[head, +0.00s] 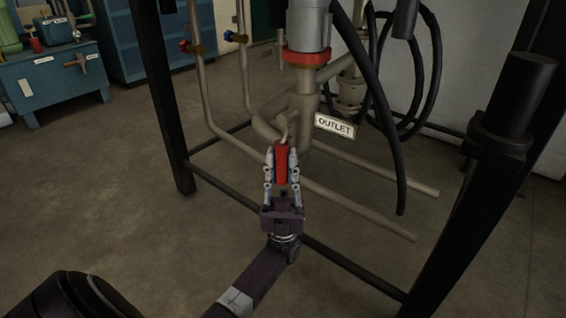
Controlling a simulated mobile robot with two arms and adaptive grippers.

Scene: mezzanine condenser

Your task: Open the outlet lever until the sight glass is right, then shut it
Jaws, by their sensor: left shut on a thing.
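The outlet lever (282,166) has a red grip and points down toward me from the pipework. My left gripper (281,168) is shut on this red grip, one finger on each side. A white label reading OUTLET (335,126) sits just right of the lever on the pipe. Above it is a grey cylinder with a red and orange collar (306,54); I cannot tell whether this is the sight glass, and no liquid level shows. My right gripper is not in view.
A dark steel frame surrounds the pipes, with a thick post (483,170) at right and another (160,90) at left. Black hoses (375,110) hang right of the lever. A blue bench (55,80) stands back left. The floor at left is clear.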

